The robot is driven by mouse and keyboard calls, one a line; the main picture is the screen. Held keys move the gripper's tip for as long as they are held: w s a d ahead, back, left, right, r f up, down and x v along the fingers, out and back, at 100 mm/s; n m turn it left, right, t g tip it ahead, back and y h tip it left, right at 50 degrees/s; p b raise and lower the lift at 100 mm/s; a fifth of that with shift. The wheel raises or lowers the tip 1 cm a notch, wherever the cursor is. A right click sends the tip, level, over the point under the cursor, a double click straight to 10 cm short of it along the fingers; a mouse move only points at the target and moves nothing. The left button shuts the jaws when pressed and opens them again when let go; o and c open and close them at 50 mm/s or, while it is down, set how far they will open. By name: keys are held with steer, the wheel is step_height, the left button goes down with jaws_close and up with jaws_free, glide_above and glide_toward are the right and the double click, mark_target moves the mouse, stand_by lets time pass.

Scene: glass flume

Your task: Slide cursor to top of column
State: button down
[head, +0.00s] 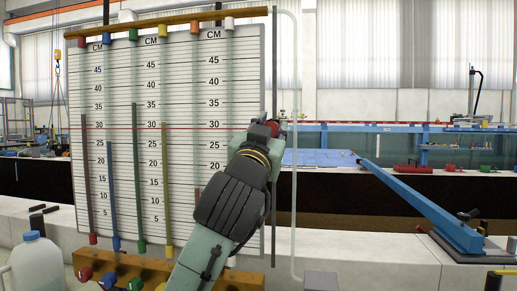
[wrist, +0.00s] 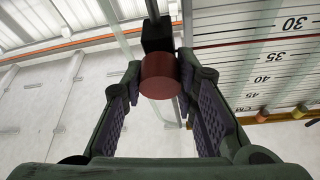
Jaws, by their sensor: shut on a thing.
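The cursor is a dark block (wrist: 157,36) with a dark red round knob (wrist: 160,76) in the wrist view. It sits on a thin dark column (head: 274,60) at the right edge of the scale board in the head view. A thin red line (head: 190,128) runs across the board at the cursor's height, near the 30 mark. The column's top is well above it. My gripper (head: 271,124) is at the cursor and hides most of it. In the wrist view, my gripper's fingers (wrist: 160,70) are on both sides of the knob, shut on it.
The scale board (head: 185,70) carries several coloured tubes under a wooden top rail (head: 170,18). A pale pipe (head: 293,180) stands just right of the column. A blue lever (head: 420,205) lies at right, and a white jug (head: 35,265) stands front left.

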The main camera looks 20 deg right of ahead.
step_height(320, 180, up, 7)
steer(key=shift+p, duration=0.9)
steer(key=c, duration=1.2)
jaws_free()
steer(key=shift+c, duration=0.2)
steer(key=v, duration=1.2)
